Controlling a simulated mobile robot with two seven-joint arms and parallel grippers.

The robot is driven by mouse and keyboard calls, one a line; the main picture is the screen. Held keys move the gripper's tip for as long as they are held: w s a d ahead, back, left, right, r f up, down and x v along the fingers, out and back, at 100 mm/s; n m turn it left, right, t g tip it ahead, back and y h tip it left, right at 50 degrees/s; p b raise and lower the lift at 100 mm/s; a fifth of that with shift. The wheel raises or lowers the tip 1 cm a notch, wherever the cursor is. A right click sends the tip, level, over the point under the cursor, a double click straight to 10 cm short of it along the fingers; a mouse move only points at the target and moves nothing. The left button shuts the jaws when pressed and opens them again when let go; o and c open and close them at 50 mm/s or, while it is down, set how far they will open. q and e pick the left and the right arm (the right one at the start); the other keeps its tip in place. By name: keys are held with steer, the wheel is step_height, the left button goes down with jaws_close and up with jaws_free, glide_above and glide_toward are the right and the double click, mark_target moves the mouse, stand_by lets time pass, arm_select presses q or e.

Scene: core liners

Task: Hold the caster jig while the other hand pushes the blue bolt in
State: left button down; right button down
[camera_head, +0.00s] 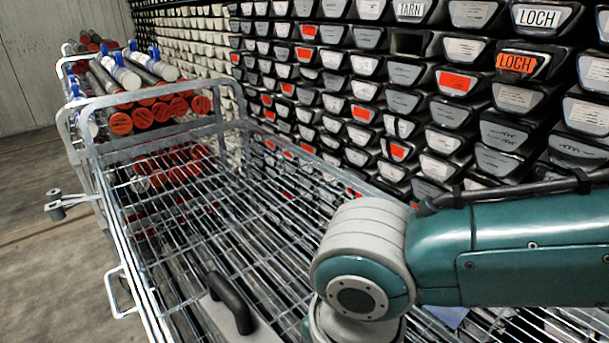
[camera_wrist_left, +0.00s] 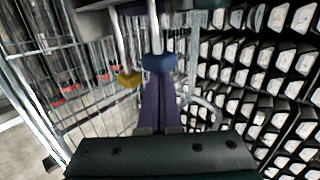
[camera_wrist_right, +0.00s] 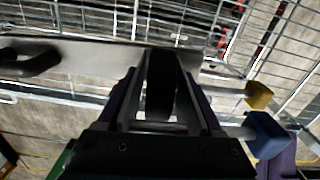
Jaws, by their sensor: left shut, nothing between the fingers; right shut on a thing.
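The caster jig (camera_head: 213,312) is a grey plate with black handles, low in the head view and partly cut off by the frame. A free black handle (camera_wrist_right: 30,62) shows at left in the right wrist view. My right gripper (camera_wrist_right: 161,78) is shut on another black handle (camera_wrist_right: 160,95) of the jig. The blue bolt (camera_wrist_right: 266,135) and the yellow bolt (camera_wrist_right: 258,95) stick out from the jig on pale shafts. My left gripper (camera_wrist_left: 160,84) is shut and empty, its purple fingertips right at the blue bolt head (camera_wrist_left: 158,63); contact is unclear. The yellow head (camera_wrist_left: 129,79) is beside it.
A wire-mesh cart (camera_head: 150,240) lies around and below the jig. Red-capped tubes (camera_head: 150,112) lie at its far end. A wall of stacked core boxes (camera_head: 450,85) stands close on the right. Open floor (camera_head: 40,260) is at left.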

arm_select(q)
steer(key=shift+w+a, duration=0.15)
steer(key=shift+w, duration=0.1)
steer(key=shift+w+a, duration=0.25)
steer(key=s+d+v, duration=0.1)
steer(key=v, duration=0.6)
stand_by(0.6)
